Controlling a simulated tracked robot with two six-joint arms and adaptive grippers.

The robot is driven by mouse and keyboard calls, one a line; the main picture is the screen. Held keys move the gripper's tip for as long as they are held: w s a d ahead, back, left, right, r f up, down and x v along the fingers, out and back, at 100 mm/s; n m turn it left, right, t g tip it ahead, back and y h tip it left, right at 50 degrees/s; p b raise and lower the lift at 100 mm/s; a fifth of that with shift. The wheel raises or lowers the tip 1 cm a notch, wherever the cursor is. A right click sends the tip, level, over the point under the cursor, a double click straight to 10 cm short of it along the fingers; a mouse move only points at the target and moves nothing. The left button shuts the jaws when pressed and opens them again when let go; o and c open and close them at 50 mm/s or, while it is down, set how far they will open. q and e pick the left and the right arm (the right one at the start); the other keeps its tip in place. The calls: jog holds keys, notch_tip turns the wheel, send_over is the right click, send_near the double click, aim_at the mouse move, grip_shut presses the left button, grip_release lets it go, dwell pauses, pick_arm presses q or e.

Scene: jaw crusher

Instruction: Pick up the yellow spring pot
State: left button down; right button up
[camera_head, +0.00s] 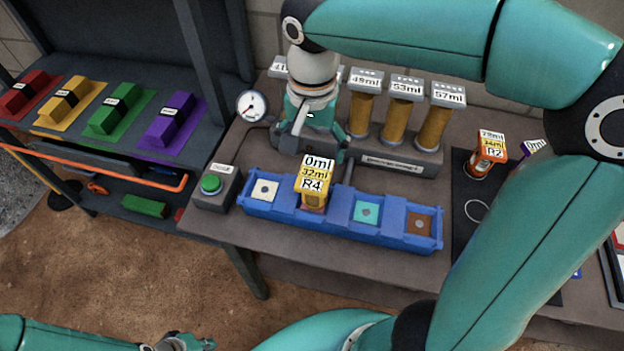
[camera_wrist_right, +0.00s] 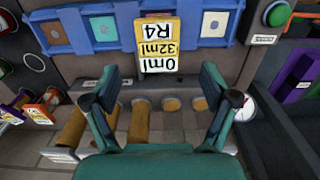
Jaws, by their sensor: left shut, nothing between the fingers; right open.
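The yellow spring pot (camera_head: 314,183), labelled "0ml 32ml R4", stands in the second slot from the left of the blue rack (camera_head: 335,226). It also shows in the right wrist view (camera_wrist_right: 160,32), upside down, beyond the fingertips and roughly between their lines. My right gripper (camera_head: 313,148) is open and empty, behind and just above the pot and apart from it. Its spread fingers show in the right wrist view (camera_wrist_right: 160,75). My left gripper (camera_head: 187,343) is shut and empty at the bottom edge, far from the rack. The pot's lower part is hidden in the slot.
Several orange cylinders with volume labels (camera_head: 401,118) stand behind the rack. A green button box (camera_head: 213,188) and a gauge (camera_head: 251,106) are to the left. An orange pot labelled R2 (camera_head: 485,158) stands on the dark mat at right. Coloured blocks (camera_head: 115,110) lie on the left shelf.

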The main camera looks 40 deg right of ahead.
aim_at(312, 176)
notch_tip(312, 176, down, 8)
jog(key=shift+w+r, duration=0.1)
jog(key=shift+r, duration=0.05)
jog(key=shift+d+f+p, duration=0.2)
jog(key=shift+f+p, duration=0.05)
jog(key=shift+f, duration=1.05)
jog(key=shift+d+f+p, duration=0.15)
jog(key=shift+f+p, duration=0.05)
jog(key=shift+f, duration=1.05)
jog(key=c, duration=1.5)
jog(key=shift+r, duration=0.1)
